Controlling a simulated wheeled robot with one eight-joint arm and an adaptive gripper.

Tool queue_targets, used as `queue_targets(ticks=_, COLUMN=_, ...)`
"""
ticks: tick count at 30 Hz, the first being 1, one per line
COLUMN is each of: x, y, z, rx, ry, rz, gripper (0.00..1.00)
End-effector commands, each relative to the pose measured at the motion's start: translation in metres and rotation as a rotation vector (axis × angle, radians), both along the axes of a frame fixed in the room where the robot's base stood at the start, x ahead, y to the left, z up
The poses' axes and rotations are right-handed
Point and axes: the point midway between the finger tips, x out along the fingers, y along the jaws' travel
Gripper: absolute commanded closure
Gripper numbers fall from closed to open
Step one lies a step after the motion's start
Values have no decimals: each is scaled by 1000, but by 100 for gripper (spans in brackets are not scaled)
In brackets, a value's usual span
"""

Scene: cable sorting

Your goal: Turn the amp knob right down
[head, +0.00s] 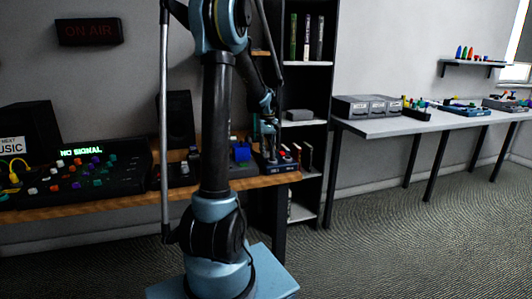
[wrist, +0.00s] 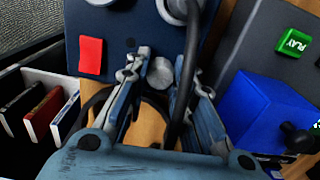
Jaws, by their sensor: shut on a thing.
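The amp (wrist: 120,30) is a dark blue box with a red switch (wrist: 91,56) and pale round knobs along its face. In the head view the amp (head: 284,161) sits at the right end of the wooden desk. A small grey knob (wrist: 160,73) is between my gripper's fingers in the wrist view. My gripper (wrist: 168,68) is shut on this knob, one finger on each side. A black cable passes in front of the right finger and hides part of the contact. Which way the knob points I cannot tell. My gripper (head: 268,128) also shows above the amp in the head view.
A blue box (wrist: 262,112) and a grey unit with a green PLAY button (wrist: 294,41) stand to the right in the wrist view. Books (wrist: 42,115) stand in a dark shelf at left. A mixer (head: 75,175) fills the desk's left side.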

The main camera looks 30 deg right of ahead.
Motion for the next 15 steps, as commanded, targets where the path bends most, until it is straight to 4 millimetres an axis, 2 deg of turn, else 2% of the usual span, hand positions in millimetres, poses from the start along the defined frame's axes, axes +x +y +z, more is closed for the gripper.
queue_targets(ticks=3, x=4, y=0, z=1, rx=0, ry=-6, rz=3, gripper=100)
queue_targets(ticks=4, x=4, y=0, z=1, rx=0, ry=-6, rz=3, gripper=73)
queue_targets(ticks=6, x=3, y=0, z=0, rx=1, ry=-5, rz=2, gripper=57)
queue_targets(ticks=15, x=1, y=0, z=0, rx=0, ry=-2, rz=0, gripper=56)
